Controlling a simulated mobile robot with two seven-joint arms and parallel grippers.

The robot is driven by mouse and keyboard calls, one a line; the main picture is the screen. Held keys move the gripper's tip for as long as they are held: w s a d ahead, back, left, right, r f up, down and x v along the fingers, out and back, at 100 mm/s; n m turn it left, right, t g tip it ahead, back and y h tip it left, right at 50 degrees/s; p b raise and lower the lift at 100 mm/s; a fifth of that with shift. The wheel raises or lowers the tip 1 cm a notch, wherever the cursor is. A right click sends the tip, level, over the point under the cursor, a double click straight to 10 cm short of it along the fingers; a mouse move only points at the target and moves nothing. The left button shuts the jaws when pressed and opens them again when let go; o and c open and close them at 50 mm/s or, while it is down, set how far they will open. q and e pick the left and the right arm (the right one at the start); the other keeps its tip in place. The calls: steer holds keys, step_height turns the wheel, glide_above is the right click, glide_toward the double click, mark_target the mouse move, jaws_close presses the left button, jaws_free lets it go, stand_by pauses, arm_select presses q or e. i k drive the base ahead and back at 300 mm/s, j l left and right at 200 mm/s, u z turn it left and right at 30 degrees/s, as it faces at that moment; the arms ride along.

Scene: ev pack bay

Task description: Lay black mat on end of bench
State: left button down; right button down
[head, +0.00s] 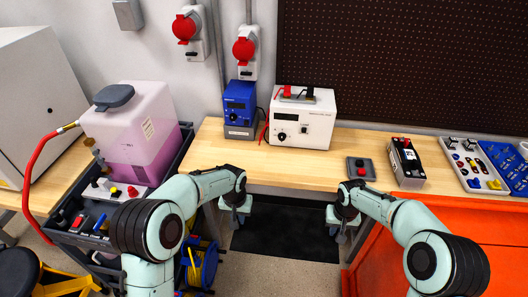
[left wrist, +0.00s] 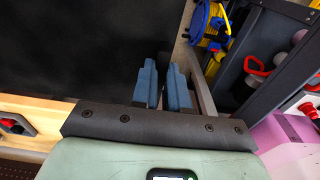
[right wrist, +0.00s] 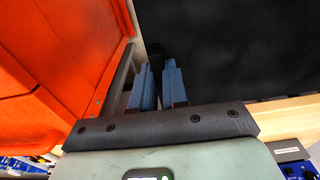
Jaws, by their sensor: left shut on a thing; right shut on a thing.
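The black mat (head: 288,232) spans between my two grippers in the head view, in front of the wooden bench (head: 310,168). My left gripper (head: 236,218) is shut on the mat's left side, and my right gripper (head: 343,222) is shut on its right side. The mat looks flat and stretched; its far edge is near the bench's front edge, and I cannot tell its exact height. The mat fills much of the left wrist view (left wrist: 80,45) and the right wrist view (right wrist: 230,50), beside the blue fingers.
On the bench stand a blue supply (head: 239,105), a white instrument (head: 302,118), a small grey switch box (head: 361,168) and a black-and-silver device (head: 406,160). An orange cabinet (head: 470,230) is at right. A cart with a pink-filled tank (head: 135,135) is at left.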

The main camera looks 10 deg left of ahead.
mark_target(292, 177)
steer(key=i, duration=1.15)
